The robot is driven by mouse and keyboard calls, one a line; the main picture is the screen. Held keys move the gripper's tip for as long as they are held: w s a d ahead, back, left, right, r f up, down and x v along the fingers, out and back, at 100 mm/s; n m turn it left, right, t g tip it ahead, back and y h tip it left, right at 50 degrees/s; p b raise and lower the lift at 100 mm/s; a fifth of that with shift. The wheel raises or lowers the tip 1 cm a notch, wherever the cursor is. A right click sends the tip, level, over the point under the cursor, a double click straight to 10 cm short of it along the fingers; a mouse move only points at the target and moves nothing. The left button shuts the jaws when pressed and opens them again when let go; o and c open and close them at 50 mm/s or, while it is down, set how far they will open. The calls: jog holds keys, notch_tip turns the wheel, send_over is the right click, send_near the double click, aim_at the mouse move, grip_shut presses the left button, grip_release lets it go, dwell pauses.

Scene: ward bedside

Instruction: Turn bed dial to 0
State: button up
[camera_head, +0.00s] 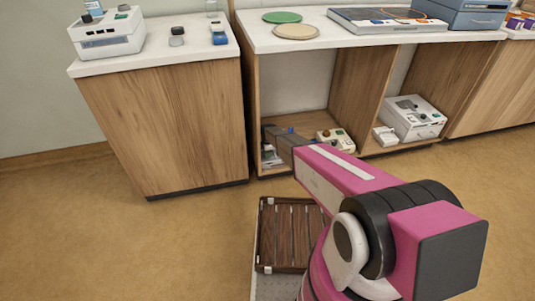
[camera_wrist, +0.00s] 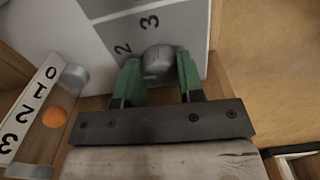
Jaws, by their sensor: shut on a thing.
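The dial knob (camera_wrist: 158,60) is a rounded grey knob on a grey plate (camera_wrist: 185,25) marked with black numerals, of which 2 and 3 show. My gripper (camera_wrist: 158,78) has green fingertips, one on each side of the knob, and is shut on it. The knob's pointer and the 0 on this plate do not show, so its setting cannot be told. In the head view my arm reaches into the low open shelf and my gripper's fingertips cannot be made out there.
A white strip (camera_wrist: 33,108) marked 0 to 3 lies left of the knob, beside an orange ball-shaped part (camera_wrist: 54,117) and a grey cylinder (camera_wrist: 72,78). A white device (camera_head: 336,140) and a larger one (camera_head: 412,117) stand in the shelf. A slatted wooden crate (camera_head: 283,268) is on the floor.

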jog(key=n, duration=0.4)
jog(key=shift+n, duration=1.8)
jog(key=o, duration=0.9)
jog(key=shift+o, duration=0.2)
notch_tip(320, 180, up, 11)
jog(key=shift+f, duration=0.1)
